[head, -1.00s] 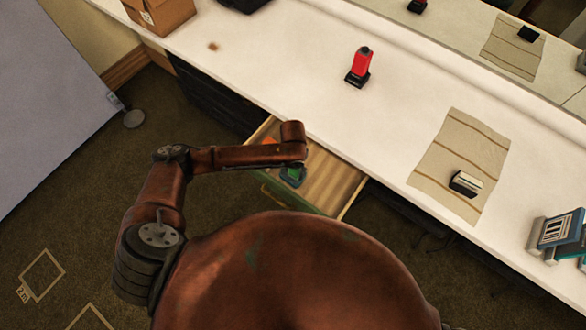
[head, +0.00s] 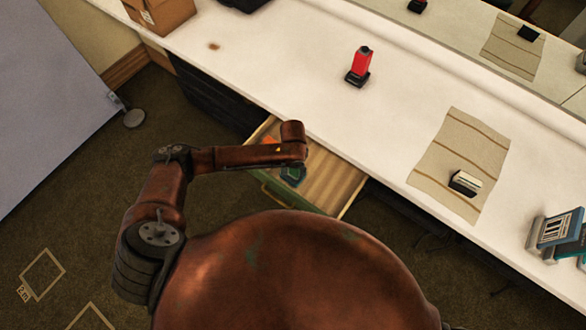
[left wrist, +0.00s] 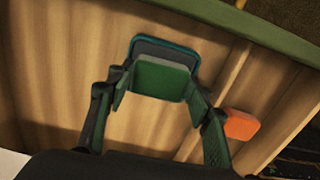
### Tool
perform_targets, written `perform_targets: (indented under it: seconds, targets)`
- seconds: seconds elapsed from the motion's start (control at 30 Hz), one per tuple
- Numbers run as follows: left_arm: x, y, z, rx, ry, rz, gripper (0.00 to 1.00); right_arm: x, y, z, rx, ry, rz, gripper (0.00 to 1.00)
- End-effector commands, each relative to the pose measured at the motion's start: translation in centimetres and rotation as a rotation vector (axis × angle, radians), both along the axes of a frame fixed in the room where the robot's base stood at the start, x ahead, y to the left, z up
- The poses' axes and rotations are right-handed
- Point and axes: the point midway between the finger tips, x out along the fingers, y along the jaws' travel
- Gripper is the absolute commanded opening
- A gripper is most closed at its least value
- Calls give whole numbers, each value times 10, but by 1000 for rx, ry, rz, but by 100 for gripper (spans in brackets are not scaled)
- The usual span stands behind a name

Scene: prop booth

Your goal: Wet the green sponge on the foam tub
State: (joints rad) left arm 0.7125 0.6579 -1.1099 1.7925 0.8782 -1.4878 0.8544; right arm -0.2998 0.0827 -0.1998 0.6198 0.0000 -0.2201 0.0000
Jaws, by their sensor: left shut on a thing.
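The open drawer (head: 332,182) under the counter holds the things near my left gripper. In the left wrist view, my left gripper (left wrist: 158,98) is shut on the green sponge (left wrist: 160,78), a small block between its two fingers. Just behind the sponge is a dark grey pad with a teal rim (left wrist: 165,46); it also shows in the head view (head: 292,175), below my arm. It may be the foam tub, and I cannot tell whether the sponge touches it. My left arm hides most of the gripper in the head view. My right gripper is not in view.
An orange block (left wrist: 240,124) lies in the drawer to the right of the gripper. On the counter stand a red bottle on a black base (head: 360,68), a striped cloth (head: 450,150) with a black-and-white block (head: 466,183), and a cardboard box (head: 160,12). Counter space between them is clear.

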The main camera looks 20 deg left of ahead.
Motion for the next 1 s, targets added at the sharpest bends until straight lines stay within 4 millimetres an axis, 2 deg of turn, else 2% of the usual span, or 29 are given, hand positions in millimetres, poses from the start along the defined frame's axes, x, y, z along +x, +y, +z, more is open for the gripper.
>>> perform_targets:
  seconds: [1.0]
  targets:
    - [-1, 0, -1, -1, 1, 0, 28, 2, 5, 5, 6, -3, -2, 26]
